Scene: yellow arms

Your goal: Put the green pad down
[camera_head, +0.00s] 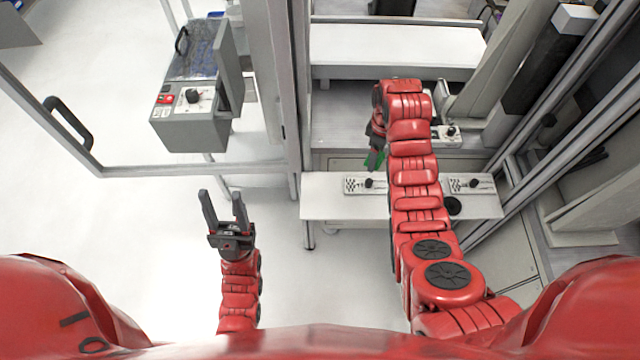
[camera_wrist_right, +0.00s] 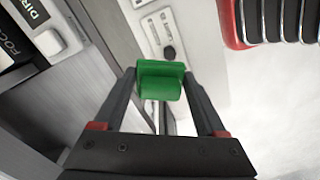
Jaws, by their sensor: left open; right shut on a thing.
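The green pad (camera_wrist_right: 160,80) is between the dark fingers of my right gripper (camera_wrist_right: 160,82), which is shut on it, in the right wrist view. In the head view a small part of the green pad (camera_head: 375,160) shows below my right gripper (camera_head: 374,150), just beyond the back edge of the white shelf. My right arm hides part of this area. My left gripper (camera_head: 224,210) is open and empty, over the bare floor at the left of the shelf.
The white shelf (camera_head: 330,205) carries control panels with black knobs, one left (camera_head: 366,185) and one right (camera_head: 470,185) of my right arm. A grey control box (camera_head: 190,130) stands at the upper left. Metal posts (camera_head: 290,100) frame the machine. Open floor lies at the left.

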